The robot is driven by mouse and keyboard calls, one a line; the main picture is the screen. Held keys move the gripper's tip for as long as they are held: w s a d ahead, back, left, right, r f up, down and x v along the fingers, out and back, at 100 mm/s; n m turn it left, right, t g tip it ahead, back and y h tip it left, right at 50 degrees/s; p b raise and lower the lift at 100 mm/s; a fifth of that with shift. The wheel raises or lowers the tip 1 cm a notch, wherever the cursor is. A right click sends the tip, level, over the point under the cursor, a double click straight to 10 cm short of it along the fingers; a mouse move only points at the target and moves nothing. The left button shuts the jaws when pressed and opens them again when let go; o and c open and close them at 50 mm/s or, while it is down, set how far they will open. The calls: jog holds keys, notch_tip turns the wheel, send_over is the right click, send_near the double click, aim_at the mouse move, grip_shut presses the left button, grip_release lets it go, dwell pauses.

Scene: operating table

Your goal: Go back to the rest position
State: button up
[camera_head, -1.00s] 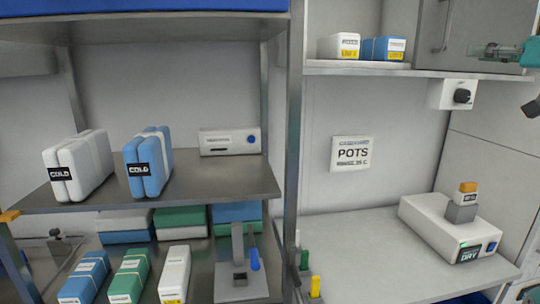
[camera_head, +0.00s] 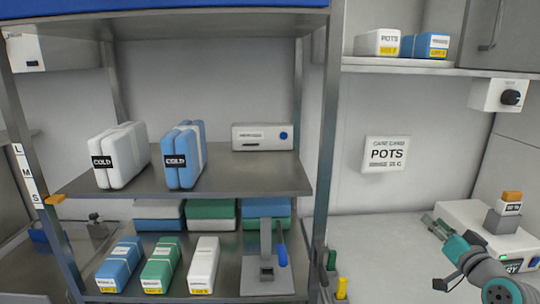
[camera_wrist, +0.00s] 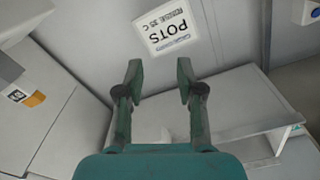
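My gripper (camera_wrist: 159,74) is open in the wrist view, with its two teal fingers apart and nothing between them. Past the fingertips are the grey wall and the POTS sign (camera_wrist: 167,32), which looks tilted from here. In the head view my gripper (camera_head: 432,222) is at the lower right, over the counter (camera_head: 375,235) and in front of the white DRY device (camera_head: 470,213). My arm covers part of that device.
A metal rack stands at left; its middle shelf (camera_head: 235,178) bears a white COLD pack (camera_head: 127,150) and a blue COLD pack (camera_head: 188,145). Several boxes and a small press-like stand (camera_head: 266,270) are below. An upper shelf (camera_head: 400,67) holds two boxes. The counter's left part looks mostly clear.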

jog(key=shift+m+g+h, duration=0.5)
jog(key=s+a+f, duration=0.2)
jog(key=f, duration=0.3)
jog(key=s+a+f, duration=0.2)
jog(key=a+f, duration=0.1)
jog(key=f, duration=0.2)
jog(key=s+a+f, duration=0.2)
jog(key=s+f, duration=0.1)
jog(key=f, duration=0.2)
jog(key=shift+a+f, duration=0.4)
jog(key=s+a+f+g, duration=0.1)
jog(key=s+a+f, duration=0.35)
jog(key=s, duration=0.25)
jog(key=s+a+f+n, duration=0.1)
jog(key=s+a+f, duration=0.2)
jog(key=s+f, duration=0.3)
jog(key=s+a+f+g, duration=0.1)
jog(key=s+a+f, duration=0.25)
jog(key=s, duration=0.55)
jog(key=s+a+r+n, duration=0.1)
jog(key=s+a, duration=0.1)
jog(key=s, duration=0.5)
jog(key=s+a+r+n+y, duration=0.1)
jog(key=s+a+r+n, duration=0.1)
jog(key=s, duration=0.6)
jog(key=s+a+r+n, duration=0.2)
jog(key=s, duration=0.6)
jog(key=shift+s+a, duration=0.15)
jog(key=shift+a, duration=0.25)
